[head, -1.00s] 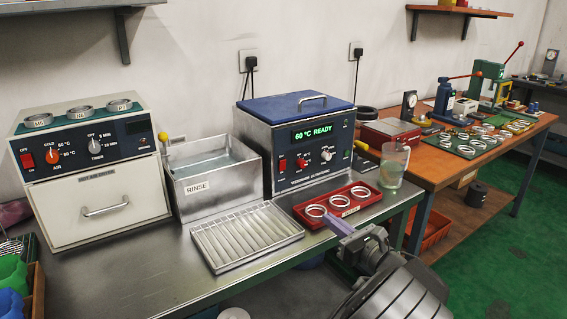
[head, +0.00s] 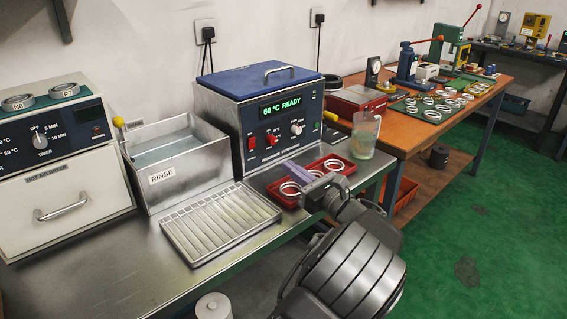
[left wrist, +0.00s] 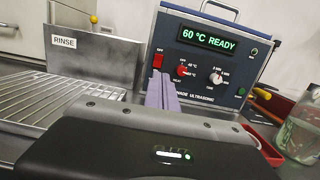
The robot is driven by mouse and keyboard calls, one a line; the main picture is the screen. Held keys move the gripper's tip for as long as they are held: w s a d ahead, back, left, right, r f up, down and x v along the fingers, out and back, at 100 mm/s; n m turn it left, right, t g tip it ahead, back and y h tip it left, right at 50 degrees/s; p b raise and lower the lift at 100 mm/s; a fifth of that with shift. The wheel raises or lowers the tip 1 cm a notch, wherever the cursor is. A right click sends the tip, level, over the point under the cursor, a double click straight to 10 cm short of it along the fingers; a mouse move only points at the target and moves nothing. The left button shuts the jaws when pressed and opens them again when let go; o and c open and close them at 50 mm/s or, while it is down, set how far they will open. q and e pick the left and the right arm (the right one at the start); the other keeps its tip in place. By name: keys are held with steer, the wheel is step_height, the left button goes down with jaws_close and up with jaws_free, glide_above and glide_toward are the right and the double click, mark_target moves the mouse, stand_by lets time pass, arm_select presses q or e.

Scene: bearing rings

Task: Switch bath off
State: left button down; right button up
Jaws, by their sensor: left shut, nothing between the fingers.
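The ultrasonic bath (head: 230,115) stands on the metal bench with its blue lid (head: 262,82) down. Its green display (head: 281,107) reads "60 °C READY". On its front are a red power switch (head: 251,143), a red heat knob (head: 271,139) and a pale time knob (head: 296,130). They also show in the left wrist view, with the switch (left wrist: 158,58) at the left of the panel. My left gripper (head: 290,167) is shut and empty, its purple fingers in front of and below the panel. In the left wrist view its fingertips (left wrist: 161,80) show just below the switch, apparently apart from it.
A red tray (head: 340,171) with white rings lies in front of the bath, partly behind my gripper. A glass jug (head: 364,135) stands right of it. A ribbed drain tray (head: 220,222), the rinse tank (head: 178,185) and a hot air dryer (head: 60,180) stand to the left.

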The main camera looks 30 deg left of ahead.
mark_target(254, 140)
arm_select(q)
steer(key=b+x, duration=0.1)
steer(key=x, duration=1.2)
steer(key=shift+d, duration=0.1)
